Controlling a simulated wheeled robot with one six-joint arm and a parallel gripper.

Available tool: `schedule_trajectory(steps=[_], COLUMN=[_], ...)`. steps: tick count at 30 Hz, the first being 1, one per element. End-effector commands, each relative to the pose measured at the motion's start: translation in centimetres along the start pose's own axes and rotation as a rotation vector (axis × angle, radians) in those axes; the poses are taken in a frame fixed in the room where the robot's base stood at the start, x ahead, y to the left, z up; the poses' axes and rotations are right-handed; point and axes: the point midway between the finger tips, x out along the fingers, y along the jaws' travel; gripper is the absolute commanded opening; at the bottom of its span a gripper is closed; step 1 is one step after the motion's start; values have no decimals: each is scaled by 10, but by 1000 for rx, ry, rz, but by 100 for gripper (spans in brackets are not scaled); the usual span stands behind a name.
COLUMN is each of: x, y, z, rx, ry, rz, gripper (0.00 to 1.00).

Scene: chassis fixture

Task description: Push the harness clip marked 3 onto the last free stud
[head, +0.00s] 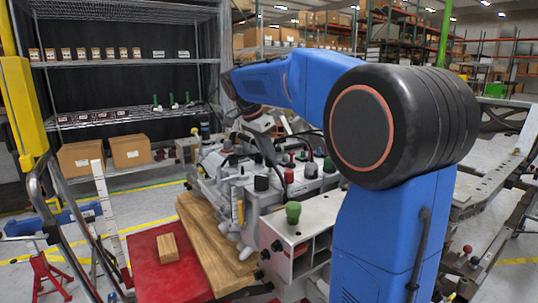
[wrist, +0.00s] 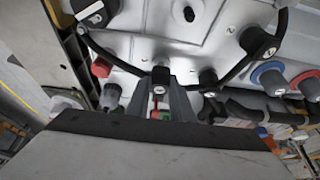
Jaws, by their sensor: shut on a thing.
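A black clip (wrist: 160,76) with a small pale label sits between the fingertips of my gripper (wrist: 162,86) in the wrist view. My gripper is shut on it; its mark is too small to read. A black cable (wrist: 118,65) runs to the clip from the upper left and on to the right. A second labelled clip (wrist: 258,45) is on the cable at the upper right, beside a printed 2. The pale metal chassis (wrist: 150,22) lies beyond. Whether a stud is under the held clip is hidden. In the head view my arm reaches over the chassis (head: 215,162).
A black knob (wrist: 207,78) stands close right, with a blue-ringed fitting (wrist: 268,76) farther right. A wooden block (head: 167,247) lies on a red surface (head: 150,280).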

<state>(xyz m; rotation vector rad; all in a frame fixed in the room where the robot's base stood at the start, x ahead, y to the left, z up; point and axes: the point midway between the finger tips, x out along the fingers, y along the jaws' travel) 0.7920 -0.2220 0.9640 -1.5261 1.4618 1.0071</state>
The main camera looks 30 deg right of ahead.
Motion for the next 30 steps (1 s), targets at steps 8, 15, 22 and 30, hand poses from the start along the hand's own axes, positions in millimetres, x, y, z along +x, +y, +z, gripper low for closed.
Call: schedule_trajectory(steps=[8, 15, 22, 30], x=[7, 7, 8, 12], y=[0, 0, 0, 0], z=[3, 3, 3, 5], rx=[0, 0, 0, 0], ry=[0, 0, 0, 0], rz=[0, 0, 0, 0], gripper=[0, 0, 0, 0])
